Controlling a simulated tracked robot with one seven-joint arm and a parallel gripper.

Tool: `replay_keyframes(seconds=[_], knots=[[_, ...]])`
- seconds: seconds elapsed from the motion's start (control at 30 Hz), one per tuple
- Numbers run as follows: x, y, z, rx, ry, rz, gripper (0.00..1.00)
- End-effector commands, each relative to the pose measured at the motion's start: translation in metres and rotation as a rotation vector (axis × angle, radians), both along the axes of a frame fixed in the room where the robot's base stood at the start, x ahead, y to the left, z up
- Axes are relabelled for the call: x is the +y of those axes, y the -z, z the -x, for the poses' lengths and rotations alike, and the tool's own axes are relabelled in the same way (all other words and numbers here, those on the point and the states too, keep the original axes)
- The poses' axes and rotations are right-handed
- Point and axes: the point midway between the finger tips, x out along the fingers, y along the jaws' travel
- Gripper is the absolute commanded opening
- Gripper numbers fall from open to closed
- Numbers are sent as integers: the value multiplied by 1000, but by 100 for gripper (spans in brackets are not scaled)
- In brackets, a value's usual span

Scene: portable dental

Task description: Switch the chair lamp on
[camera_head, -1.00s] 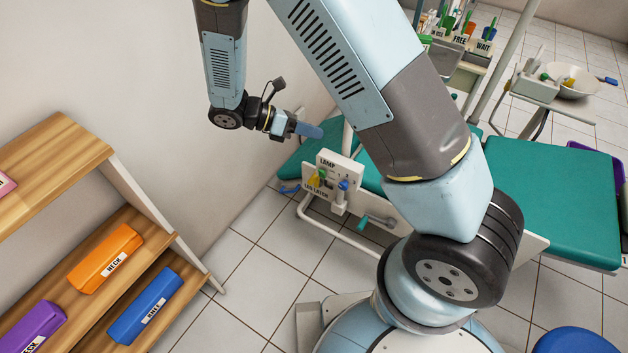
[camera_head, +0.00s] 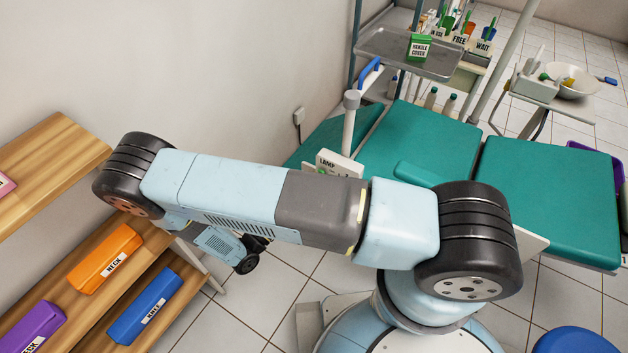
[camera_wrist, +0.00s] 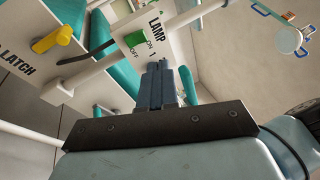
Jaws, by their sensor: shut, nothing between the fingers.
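The white lamp panel (camera_wrist: 125,22) is marked LAMP, ON, OFF and 1 in the wrist view. Its green switch (camera_wrist: 135,40) is beside the ON and OFF marks; I cannot tell which way it is set. My gripper (camera_wrist: 158,64) is shut and empty, its fingertips close to the panel just below and right of the switch. I cannot tell whether they touch the panel. In the head view only the top of the lamp panel (camera_head: 338,160) shows above my arm, which hides my gripper there.
A yellow knob (camera_wrist: 52,40) marked LATCH is left of the lamp panel. The green chair (camera_head: 425,138) stands behind my arm. A metal tray (camera_head: 385,43) holds a green handle-cover box (camera_head: 420,47).

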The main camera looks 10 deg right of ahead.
Motion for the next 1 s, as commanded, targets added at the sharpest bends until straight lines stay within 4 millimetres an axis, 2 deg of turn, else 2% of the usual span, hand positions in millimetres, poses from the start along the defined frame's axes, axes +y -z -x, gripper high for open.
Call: replay_keyframes(seconds=[0.1, 0.33, 0.77, 1.0], knots=[[-1, 25, 10, 35, -70, 105, 0], [-2, 49, 20, 67, -142, 216, 0], [-3, 52, 21, 72, -152, 233, 0], [-14, 44, 7, 70, -151, 235, 0]])
